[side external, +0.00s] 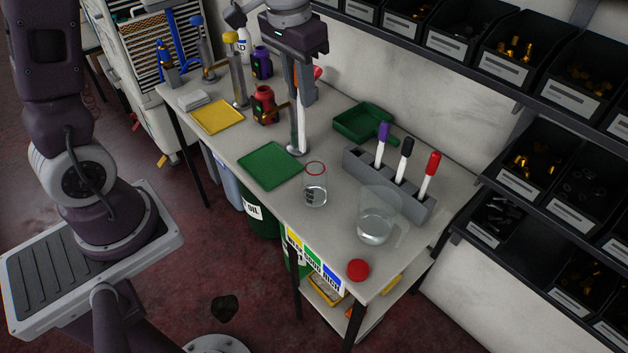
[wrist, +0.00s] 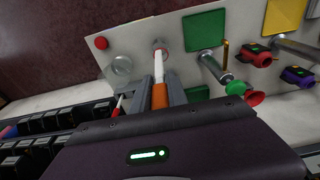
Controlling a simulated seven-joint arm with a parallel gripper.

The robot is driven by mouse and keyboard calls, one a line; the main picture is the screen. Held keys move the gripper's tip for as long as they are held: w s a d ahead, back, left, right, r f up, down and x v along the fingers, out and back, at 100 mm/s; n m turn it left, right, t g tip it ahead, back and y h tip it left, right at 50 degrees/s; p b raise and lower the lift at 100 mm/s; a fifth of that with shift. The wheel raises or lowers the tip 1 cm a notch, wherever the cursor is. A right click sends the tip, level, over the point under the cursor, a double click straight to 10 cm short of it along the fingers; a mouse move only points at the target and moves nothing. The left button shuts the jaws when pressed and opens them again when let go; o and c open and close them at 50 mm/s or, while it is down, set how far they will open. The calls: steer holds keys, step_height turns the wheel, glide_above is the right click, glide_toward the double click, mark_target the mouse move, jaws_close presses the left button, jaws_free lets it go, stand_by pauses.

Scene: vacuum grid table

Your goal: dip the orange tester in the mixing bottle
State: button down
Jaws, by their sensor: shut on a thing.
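My gripper (side external: 300,82) is shut on the orange tester (wrist: 160,95) and holds it upright above the table. The tester's white rod (side external: 302,125) hangs down, with its tip in the air. A clear bottle with a red rim (side external: 315,186), which I take as the mixing bottle, stands open on the table. In the side view it is nearer the camera and lower than the tester's tip. In the wrist view the rod's tip lines up with the bottle's rim (wrist: 159,42); I see no contact.
A grey rack (side external: 365,173) holds purple, black and red testers. A clear beaker (side external: 376,228) and a red cap (side external: 358,270) are near the front. A green tray (side external: 270,166) lies left of the bottle. A metal post with a round base (side external: 294,150) stands close to the tester.

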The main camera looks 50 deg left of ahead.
steer(key=w+f, duration=0.1)
steer(key=f, duration=0.7)
steer(key=w+f, duration=0.2)
steer(key=f, duration=0.7)
steer(key=shift+w+f, duration=0.15)
steer(key=shift+w, duration=0.1)
stand_by(0.5)
step_height(320, 180, up, 16)
stand_by(1.0)
steer(key=shift+f, duration=0.1)
stand_by(1.8)
steer(key=shift+r, duration=2)
steer(key=shift+a, duration=0.1)
